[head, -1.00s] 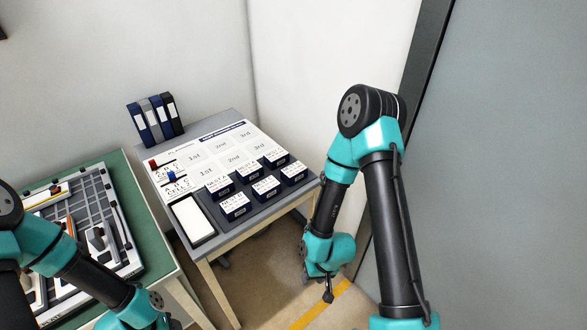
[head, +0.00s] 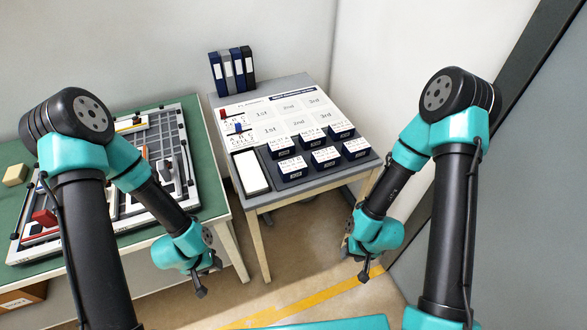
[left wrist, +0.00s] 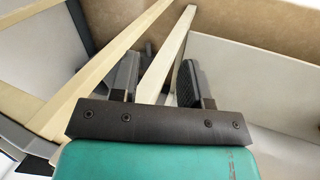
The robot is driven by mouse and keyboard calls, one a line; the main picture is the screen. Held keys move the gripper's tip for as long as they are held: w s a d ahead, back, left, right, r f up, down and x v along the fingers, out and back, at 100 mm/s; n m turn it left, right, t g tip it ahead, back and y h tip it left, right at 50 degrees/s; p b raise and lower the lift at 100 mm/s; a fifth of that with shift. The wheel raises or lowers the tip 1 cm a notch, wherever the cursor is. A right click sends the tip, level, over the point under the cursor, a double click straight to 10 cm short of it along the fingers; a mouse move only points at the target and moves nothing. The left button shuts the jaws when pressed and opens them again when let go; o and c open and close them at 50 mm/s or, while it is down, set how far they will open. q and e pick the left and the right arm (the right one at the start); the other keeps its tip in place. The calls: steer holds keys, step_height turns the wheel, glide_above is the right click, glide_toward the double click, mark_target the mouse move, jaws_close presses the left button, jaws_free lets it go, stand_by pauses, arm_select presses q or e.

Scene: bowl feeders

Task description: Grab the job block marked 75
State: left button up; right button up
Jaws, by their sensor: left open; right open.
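Several dark blue job blocks with white printed tops stand in two rows on the grey table; one is the front left block (head: 292,168), another the back right block (head: 341,131). Their print is too small to read, so I cannot tell which is marked 75. My left gripper (head: 200,287) hangs low in front of the tables, apart from the blocks. In the left wrist view its two jaws (left wrist: 158,75) are apart with nothing between them. My right gripper (head: 363,273) hangs low to the right of the grey table, open and away from the blocks.
The grey table (head: 220,102) also carries a white sheet with 1st, 2nd and 3rd fields, a white pad (head: 251,172) and upright binders (head: 232,70). A green table (head: 185,108) at left holds a slotted board with parts. A yellow line (head: 300,300) crosses the floor.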

arm_select(q)
steer(key=shift+o, duration=0.2)
steer(key=o, duration=0.9)
